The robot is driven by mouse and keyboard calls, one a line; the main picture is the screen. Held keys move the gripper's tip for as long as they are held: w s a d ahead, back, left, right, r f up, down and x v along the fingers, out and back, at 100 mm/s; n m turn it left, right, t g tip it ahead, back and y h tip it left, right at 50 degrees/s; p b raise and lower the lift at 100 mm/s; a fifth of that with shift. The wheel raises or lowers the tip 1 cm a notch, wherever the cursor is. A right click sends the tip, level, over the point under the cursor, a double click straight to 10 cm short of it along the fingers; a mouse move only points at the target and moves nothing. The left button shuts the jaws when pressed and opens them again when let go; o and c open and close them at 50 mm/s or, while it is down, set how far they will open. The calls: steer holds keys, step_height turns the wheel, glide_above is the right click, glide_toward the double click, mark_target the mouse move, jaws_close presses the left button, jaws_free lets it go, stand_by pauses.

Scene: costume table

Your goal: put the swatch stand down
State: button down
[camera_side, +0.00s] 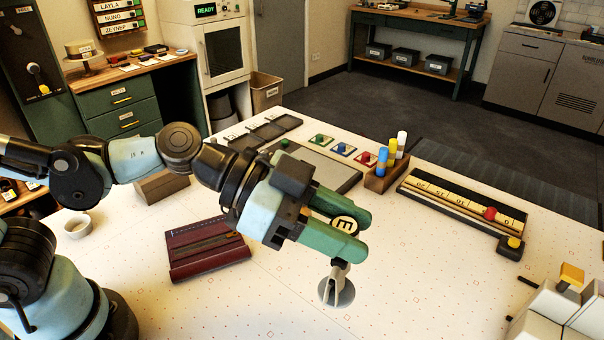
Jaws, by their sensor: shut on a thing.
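My gripper (350,230) reaches over the white table from the left, its green fingers shut on the swatch stand. The stand has a grey round foot (338,293), a short metal stem below the fingers, and a cream round face marked "E" showing between them. The fingers hide part of its upper end. The foot is at or just above the tabletop; I cannot tell whether it touches.
A maroon slotted holder (206,248) lies left of my gripper. A wooden block with coloured pegs (388,172) and a numbered slider board (460,208) stand right. A white cup (78,226) sits far left. The white table (430,285) is clear right of the foot.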

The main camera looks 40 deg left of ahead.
steer(key=shift+s+d+r, duration=0.15)
steer(key=shift+d, duration=0.1)
steer(key=w+d+m+g+h, duration=0.1)
steer(key=d+m+g, duration=0.25)
steer(key=d, duration=0.75)
steer(key=w+a+f, duration=0.3)
steer(key=w+f, duration=0.7)
steer(key=w, duration=0.1)
steer(key=shift+f, duration=0.55)
steer(key=c, duration=0.7)
jaws_free()
steer(key=shift+g, duration=0.25)
steer(key=shift+o, duration=0.2)
